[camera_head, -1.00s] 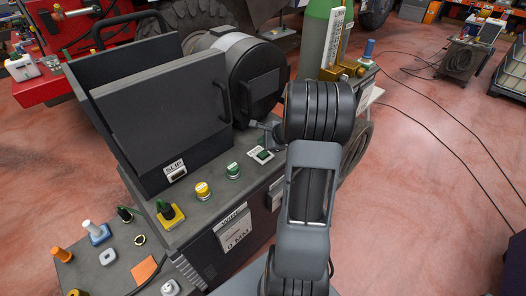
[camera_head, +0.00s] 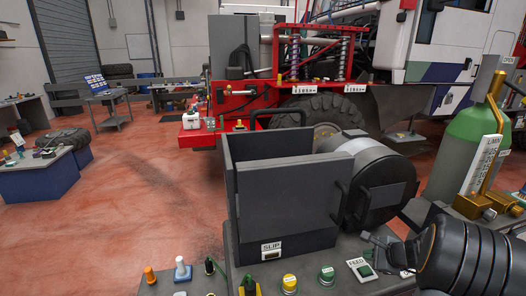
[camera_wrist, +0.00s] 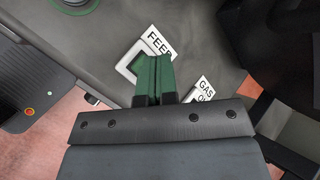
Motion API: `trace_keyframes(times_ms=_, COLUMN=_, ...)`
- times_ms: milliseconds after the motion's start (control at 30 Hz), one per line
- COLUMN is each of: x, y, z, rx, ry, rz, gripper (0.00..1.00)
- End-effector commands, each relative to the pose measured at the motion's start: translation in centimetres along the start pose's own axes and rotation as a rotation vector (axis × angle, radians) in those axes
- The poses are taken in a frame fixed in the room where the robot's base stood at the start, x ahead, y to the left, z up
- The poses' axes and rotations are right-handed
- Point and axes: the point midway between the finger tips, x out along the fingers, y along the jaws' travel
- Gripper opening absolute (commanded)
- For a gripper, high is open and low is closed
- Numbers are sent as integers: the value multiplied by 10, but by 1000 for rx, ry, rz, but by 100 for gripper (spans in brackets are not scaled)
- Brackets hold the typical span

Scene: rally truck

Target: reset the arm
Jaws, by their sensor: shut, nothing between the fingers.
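My arm shows at the bottom right of the head view, with my gripper (camera_head: 372,240) at its left end, small and partly hidden by the arm, close to the front of the grey machine. In the wrist view my gripper (camera_wrist: 154,72) has its two green fingers together, empty. They overlap the FEED plate (camera_wrist: 150,50) in that picture; whether they touch it I cannot tell. The FEED plate also shows in the head view (camera_head: 361,268) with a dark green button on it.
The grey machine with its SLIP plate (camera_head: 271,247), yellow button (camera_head: 289,282) and green button (camera_head: 327,275) stands in front. A green gas cylinder (camera_head: 467,150) is at the right. A red truck (camera_head: 255,100) is behind. Open floor (camera_head: 130,195) lies at the left.

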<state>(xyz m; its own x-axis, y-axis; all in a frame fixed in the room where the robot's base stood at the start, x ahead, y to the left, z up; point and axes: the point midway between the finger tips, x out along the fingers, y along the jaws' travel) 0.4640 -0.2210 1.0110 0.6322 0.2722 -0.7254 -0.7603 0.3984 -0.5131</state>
Motion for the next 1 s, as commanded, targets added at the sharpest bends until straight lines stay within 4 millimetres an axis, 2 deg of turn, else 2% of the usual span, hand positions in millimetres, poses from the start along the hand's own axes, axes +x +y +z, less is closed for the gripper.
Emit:
trace_keyframes(times_ms=67, x=-1, y=24, z=3, rx=-97, ry=-6, rz=89, gripper=0)
trace_keyframes(times_ms=133, x=-10, y=42, z=17, rx=-247, ry=-13, rz=177, gripper=0)
trace_keyframes(times_ms=300, x=-45, y=87, z=83, rx=-786, ry=-36, rz=421, gripper=0)
trace_keyframes(times_ms=500, x=-91, y=124, z=143, rx=-1374, ry=-6, rz=603, gripper=0)
trace_keyframes(times_ms=700, x=-121, y=140, z=183, rx=-1737, ry=64, rz=609, gripper=0)
trace_keyframes(times_ms=900, x=-135, y=143, z=217, rx=-1885, ry=82, rz=510, gripper=0)
trace_keyframes(times_ms=1000, x=-137, y=145, z=227, rx=-1913, ry=77, rz=487, gripper=0)
